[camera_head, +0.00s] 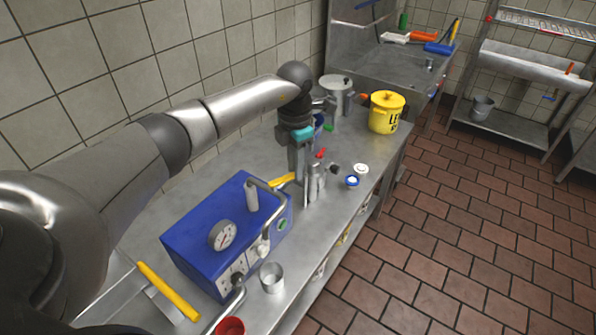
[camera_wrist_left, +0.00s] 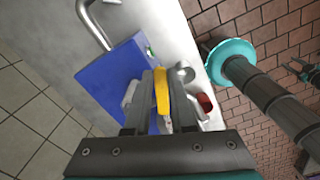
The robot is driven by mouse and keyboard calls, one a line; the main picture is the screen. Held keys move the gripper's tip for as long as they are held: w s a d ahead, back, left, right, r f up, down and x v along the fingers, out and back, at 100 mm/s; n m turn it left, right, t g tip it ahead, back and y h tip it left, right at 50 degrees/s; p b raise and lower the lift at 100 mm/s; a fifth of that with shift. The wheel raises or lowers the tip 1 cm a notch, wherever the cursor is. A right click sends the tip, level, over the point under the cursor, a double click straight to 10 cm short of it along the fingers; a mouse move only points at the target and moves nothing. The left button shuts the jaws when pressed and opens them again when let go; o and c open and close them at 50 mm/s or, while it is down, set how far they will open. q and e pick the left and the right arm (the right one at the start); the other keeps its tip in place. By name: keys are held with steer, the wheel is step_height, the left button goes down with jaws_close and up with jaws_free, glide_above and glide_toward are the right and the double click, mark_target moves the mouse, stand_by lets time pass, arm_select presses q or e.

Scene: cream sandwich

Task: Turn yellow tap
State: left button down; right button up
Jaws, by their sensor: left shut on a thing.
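The yellow tap shows in the head view as a short yellow bar (camera_head: 281,180) beside the far end of the blue machine. My left gripper (camera_head: 302,198) points down there, at the bar's right end. In the left wrist view the yellow bar (camera_wrist_left: 161,88) lies between the two fingers of my left gripper (camera_wrist_left: 158,98), which are shut on it. The fingers cover its sides. The blue machine (camera_head: 205,245) with a round gauge sits just left of my gripper; its blue side (camera_wrist_left: 105,80) fills the left wrist view's middle left.
A metal cup (camera_head: 272,278) and a red cup (camera_head: 230,327) stand before the machine. A yellow-handled tool (camera_head: 168,291) lies near left. Small jars (camera_head: 361,169), a yellow pot (camera_head: 387,112) and a metal pot (camera_head: 336,93) stand farther along the counter. The tiled floor at right is clear.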

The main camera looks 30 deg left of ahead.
arm_select(q)
steer(key=shift+w+a+n, duration=0.2)
steer(key=shift+a+n, duration=0.4)
steer(key=shift+n, duration=0.5)
steer(key=shift+w+a+n, duration=0.15)
steer(key=shift+a+n, duration=0.45)
steer(key=shift+n, duration=0.5)
steer(key=c, duration=0.8)
jaws_free()
steer(key=shift+o, duration=0.2)
step_height(320, 180, up, 15)
steer(key=shift+r+b, duration=0.15)
steer(key=shift+b, duration=0.2)
steer(key=shift+s, duration=0.1)
